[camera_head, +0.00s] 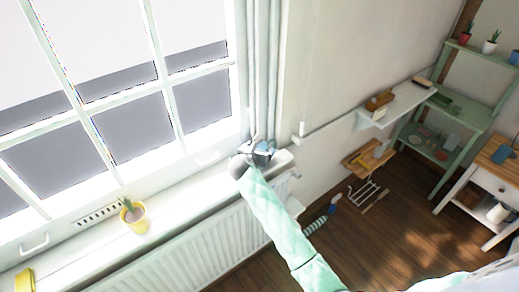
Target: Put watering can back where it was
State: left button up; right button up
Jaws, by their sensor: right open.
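My right arm reaches up from the bottom to the right end of the white windowsill (180,207). My right gripper (258,149) is there, small in the view, with its jaws open. A small blue-grey thing (263,158) shows right at the gripper, over the sill's end. It may be the watering can, but it is too small and partly covered to be sure. I cannot tell whether it touches the jaws. My left gripper is not in view.
A yellow pot with a plant (134,217) stands on the sill, and a yellow object (25,280) lies at its left end. A radiator (180,258) is below. Wall shelf (398,104), green shelving (470,115) and a white cabinet (485,185) stand right. Wooden floor between is partly clear.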

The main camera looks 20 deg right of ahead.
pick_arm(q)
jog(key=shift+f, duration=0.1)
pick_arm(e)
jog(key=shift+r, duration=0.1)
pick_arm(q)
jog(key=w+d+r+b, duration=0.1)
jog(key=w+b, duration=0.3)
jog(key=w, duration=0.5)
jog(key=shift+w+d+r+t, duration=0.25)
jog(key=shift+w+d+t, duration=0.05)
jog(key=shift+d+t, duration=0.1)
pick_arm(e)
jog(key=v, duration=1.2)
